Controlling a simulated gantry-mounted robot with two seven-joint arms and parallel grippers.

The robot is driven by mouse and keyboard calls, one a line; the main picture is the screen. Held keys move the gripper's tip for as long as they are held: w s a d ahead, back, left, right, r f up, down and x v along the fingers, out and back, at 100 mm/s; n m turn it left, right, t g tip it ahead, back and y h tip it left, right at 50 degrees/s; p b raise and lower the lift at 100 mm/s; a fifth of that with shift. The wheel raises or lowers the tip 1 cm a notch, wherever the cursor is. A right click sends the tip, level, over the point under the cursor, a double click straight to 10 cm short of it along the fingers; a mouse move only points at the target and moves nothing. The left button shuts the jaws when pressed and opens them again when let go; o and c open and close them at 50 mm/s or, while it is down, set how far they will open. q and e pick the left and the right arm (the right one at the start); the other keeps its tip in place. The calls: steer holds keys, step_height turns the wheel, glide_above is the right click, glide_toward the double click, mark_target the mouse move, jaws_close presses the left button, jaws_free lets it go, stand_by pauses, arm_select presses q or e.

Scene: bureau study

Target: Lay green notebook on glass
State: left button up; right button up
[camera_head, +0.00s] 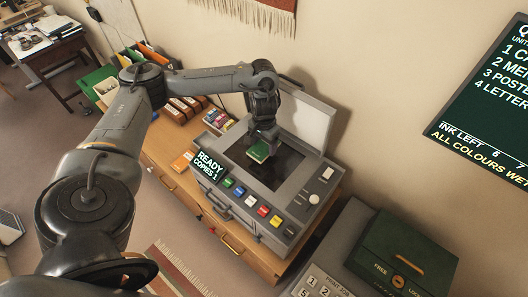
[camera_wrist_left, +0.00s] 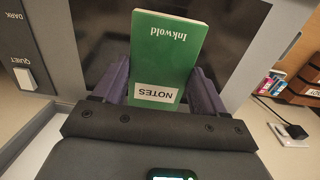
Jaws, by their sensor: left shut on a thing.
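The green notebook (camera_head: 258,152) is held by my left gripper (camera_head: 262,141) over the dark glass (camera_head: 276,172) of the copier. In the left wrist view the notebook (camera_wrist_left: 164,57) shows a white NOTES label and sits between the two purple-grey fingers of my left gripper (camera_wrist_left: 160,88), which are shut on it. Dark glass (camera_wrist_left: 101,45) shows behind it. Whether the notebook touches the glass cannot be told. The copier lid (camera_head: 303,119) stands open against the wall. My right gripper is not in view.
The copier (camera_head: 240,205) has a READY sign (camera_head: 208,165) and a row of coloured buttons along its front. It stands on a wooden cabinet (camera_head: 160,148). Binders (camera_head: 185,106) and small coloured boxes (camera_head: 217,119) are to its left. A green box (camera_head: 405,250) stands at the lower right.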

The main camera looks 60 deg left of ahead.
mark_target(264, 145)
arm_select(q)
steer(key=shift+w+a+f, duration=0.1)
steer(key=shift+a+f, duration=0.1)
steer(key=shift+f, duration=0.15)
step_height(264, 145, down, 2)
steer(key=shift+f+b, duration=0.2)
steer(key=shift+b, duration=0.7)
steer(key=shift+f, duration=0.6)
steer(key=shift+f, duration=0.1)
steer(key=o, duration=1.1)
steer(key=shift+c, duration=0.2)
